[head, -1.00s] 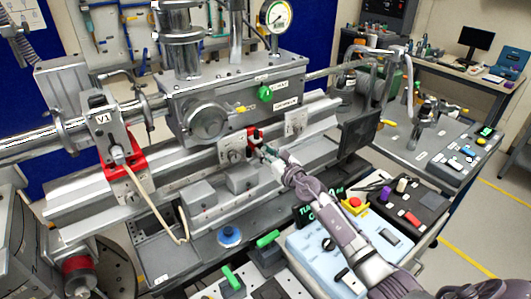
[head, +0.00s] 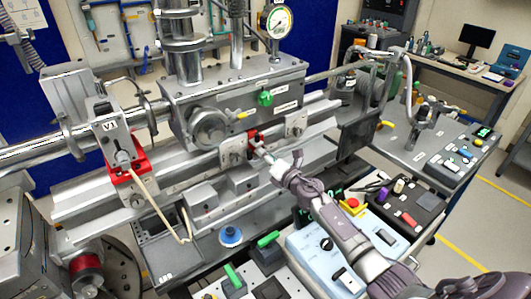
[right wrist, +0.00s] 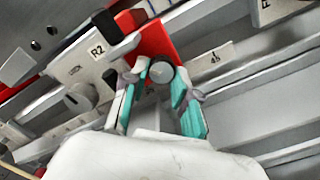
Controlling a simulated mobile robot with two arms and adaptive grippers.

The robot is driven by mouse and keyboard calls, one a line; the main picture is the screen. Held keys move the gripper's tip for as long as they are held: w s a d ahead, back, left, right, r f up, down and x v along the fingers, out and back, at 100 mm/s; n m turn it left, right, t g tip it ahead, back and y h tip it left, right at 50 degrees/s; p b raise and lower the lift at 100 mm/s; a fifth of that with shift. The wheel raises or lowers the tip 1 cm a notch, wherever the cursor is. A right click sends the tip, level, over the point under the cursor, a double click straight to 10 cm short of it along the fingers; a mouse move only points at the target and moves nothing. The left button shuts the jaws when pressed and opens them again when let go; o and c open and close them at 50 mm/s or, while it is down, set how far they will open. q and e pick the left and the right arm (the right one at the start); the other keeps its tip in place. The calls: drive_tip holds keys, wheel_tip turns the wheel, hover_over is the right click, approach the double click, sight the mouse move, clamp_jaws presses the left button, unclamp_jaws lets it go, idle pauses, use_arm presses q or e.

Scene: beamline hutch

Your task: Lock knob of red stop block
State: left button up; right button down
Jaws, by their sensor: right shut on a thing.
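The red stop block (head: 253,136) sits on the rail below the grey housing in the head view. In the right wrist view the red block (right wrist: 154,44) fills the top middle, next to a plate marked R2 (right wrist: 97,50). Its round grey lock knob (right wrist: 162,72) faces the camera. My right gripper (right wrist: 163,88) has its teal-padded fingers on either side of the knob and is shut on it. In the head view my right gripper (head: 265,151) reaches the block from the lower right and hides the knob. My left gripper does not show.
A second red block (head: 127,172) under the V1 unit stands left on the rail. Grey blocks (head: 200,198) lie in front of the rail. The housing (head: 238,95) overhangs behind.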

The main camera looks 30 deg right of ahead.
drive_tip(key=shift+r+m+p, duration=0.15)
drive_tip(key=shift+m+p, duration=0.95)
drive_tip(key=shift+m, duration=3.2)
drive_tip(key=c, duration=0.9)
unclamp_jaws()
drive_tip(key=shift+s+d, duration=0.15)
drive_tip(key=shift+s, duration=1.15)
drive_tip(key=shift+s+d, duration=0.2)
drive_tip(key=shift+s, duration=1.15)
drive_tip(key=shift+s+d, duration=0.15)
drive_tip(key=shift+s, duration=1.15)
